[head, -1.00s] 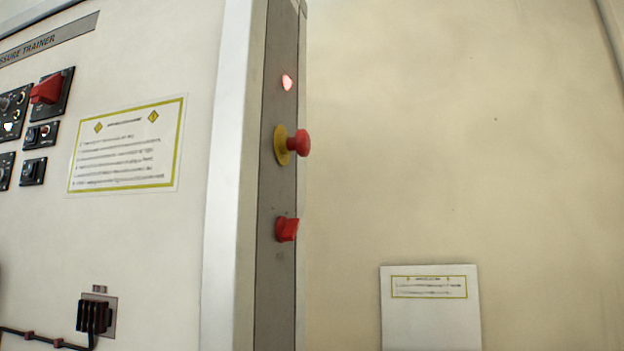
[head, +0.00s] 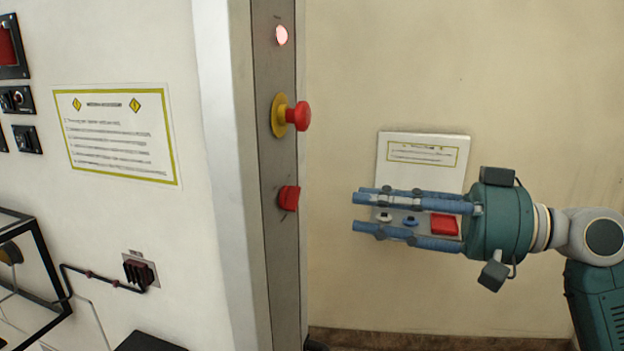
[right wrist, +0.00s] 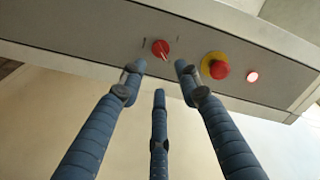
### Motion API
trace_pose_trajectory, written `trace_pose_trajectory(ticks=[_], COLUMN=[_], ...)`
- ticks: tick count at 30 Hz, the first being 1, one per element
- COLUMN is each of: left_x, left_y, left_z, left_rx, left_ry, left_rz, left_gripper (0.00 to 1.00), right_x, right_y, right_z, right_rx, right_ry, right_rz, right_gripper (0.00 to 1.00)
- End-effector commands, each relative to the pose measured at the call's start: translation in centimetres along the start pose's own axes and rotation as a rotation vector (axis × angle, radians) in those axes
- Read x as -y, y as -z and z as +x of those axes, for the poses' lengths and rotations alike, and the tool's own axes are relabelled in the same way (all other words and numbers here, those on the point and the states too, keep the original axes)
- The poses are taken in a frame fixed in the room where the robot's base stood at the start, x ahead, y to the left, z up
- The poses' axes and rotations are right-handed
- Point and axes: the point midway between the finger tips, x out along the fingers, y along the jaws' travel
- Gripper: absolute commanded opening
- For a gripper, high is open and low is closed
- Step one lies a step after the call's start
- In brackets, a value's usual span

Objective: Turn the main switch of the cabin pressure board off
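The red rotary switch (head: 288,197) sits low on the grey side strip of the board, under a red mushroom button on a yellow collar (head: 296,116) and a lit lamp (head: 281,35). In the right wrist view the switch (right wrist: 160,49) is ahead of the fingers, its bar tilted, between two marks. My right gripper (head: 358,208) has three blue fingers pointing left at the switch, at about its height. The fingers are spread and empty, with a clear gap to the switch. The right gripper also shows in the right wrist view (right wrist: 159,76). My left gripper is out of view.
A white wall box (head: 392,150) with a label, small knobs and a red square part (head: 445,225) is behind the right fingers. The board's front, with an instruction sign (head: 115,134) and a cable socket (head: 138,272), is at left.

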Motion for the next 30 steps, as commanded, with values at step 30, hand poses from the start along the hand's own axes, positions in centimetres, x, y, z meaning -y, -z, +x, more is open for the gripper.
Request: trace_pose_trajectory(ticks=[30], left_x=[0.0], left_y=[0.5], left_z=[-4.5], left_rx=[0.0], left_ry=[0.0], left_rz=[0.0], left_gripper=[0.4], right_x=[-0.1], right_y=[-0.1], right_z=[9.2], right_rx=[0.0], right_ry=[-0.001], right_rz=[-0.002], right_gripper=[0.11])
